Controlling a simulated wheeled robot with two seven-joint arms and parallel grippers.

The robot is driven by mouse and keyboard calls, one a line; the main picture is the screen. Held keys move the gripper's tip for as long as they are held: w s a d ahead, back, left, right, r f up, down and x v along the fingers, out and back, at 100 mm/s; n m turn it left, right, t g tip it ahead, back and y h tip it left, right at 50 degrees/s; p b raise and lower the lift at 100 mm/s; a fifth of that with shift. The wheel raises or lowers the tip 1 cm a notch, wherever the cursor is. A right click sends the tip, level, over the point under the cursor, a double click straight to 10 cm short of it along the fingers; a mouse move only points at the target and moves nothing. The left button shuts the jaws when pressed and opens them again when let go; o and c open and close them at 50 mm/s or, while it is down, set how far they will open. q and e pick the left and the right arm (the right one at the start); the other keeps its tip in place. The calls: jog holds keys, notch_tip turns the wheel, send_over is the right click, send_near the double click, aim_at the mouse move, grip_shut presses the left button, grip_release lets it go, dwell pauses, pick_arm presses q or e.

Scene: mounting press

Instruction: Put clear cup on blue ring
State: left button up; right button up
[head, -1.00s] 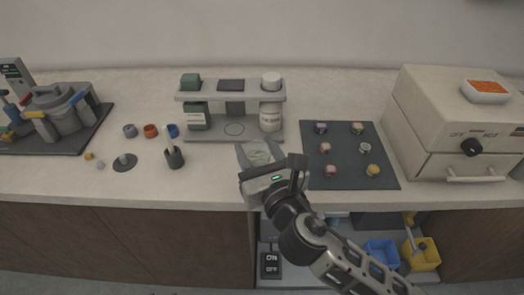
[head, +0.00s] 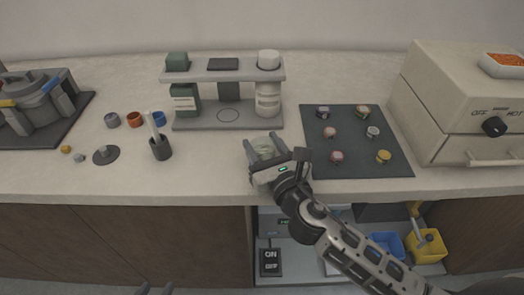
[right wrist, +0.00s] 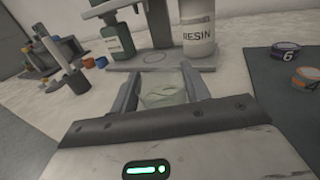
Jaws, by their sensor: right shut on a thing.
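The clear cup (head: 264,148) sits between the fingers of my right gripper (head: 263,145), which is shut on it at the front of the counter, before the rack. In the right wrist view the cup (right wrist: 162,92) shows pale and see-through between the two grey fingers. The blue ring (head: 159,118) lies on the counter left of the rack, behind the dark pen holder, well to the left of the cup. It also shows small in the right wrist view (right wrist: 101,62). My left gripper (head: 156,289) shows only its two fingertips at the bottom edge, apart and empty.
Orange (head: 135,119) and grey (head: 112,120) rings lie beside the blue one. The dark holder (head: 161,149) with a white stick stands in front. A rack (head: 228,118) with bottles stands behind the cup. A dark mat (head: 345,160) with several numbered pucks lies right.

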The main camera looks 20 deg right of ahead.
jog(key=shift+f, duration=0.1)
jog(key=o, duration=1)
pick_arm(q)
jog(key=shift+r, duration=0.1)
pick_arm(e)
jog(key=shift+s+r, duration=0.1)
jog(key=shift+r, duration=0.1)
pick_arm(q)
jog(key=shift+w+d+f+b, duration=0.25)
jog(key=shift+f+b, duration=0.1)
jog(key=shift+b, duration=0.8)
pick_arm(e)
jog(key=s, duration=0.4)
jog(key=s+d, duration=0.1)
jog(key=s, duration=0.6)
jog(key=shift+s+d, duration=0.2)
jog(key=shift+s, duration=0.15)
pick_arm(q)
jog(key=shift+s, duration=0.1)
